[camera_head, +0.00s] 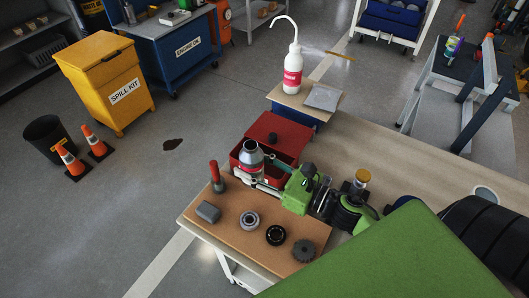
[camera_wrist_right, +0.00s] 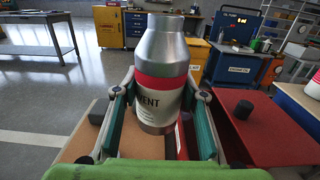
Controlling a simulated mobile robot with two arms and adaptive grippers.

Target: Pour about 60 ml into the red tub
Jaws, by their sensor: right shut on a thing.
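My right gripper (camera_head: 254,176) is shut on a silver metal bottle (camera_head: 251,155) with a red band and a white label ending in "VENT". In the right wrist view, the bottle (camera_wrist_right: 160,75) stands nearly upright between the two fingers (camera_wrist_right: 161,105). A red tub (camera_head: 235,157) is behind and partly hidden by the bottle. A flat red panel (camera_head: 262,124) adjoins it, with a dark block (camera_head: 275,137) on or near it. The panel also shows in the right wrist view (camera_wrist_right: 265,135). I cannot tell any liquid level. My left gripper is not in view.
A brown mat (camera_head: 225,222) holds a red-handled tool (camera_head: 215,178), a grey block (camera_head: 208,212) and several round parts. A white spouted bottle (camera_head: 293,70) stands on a small stand behind. Bare bench top (camera_head: 400,165) lies to the right.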

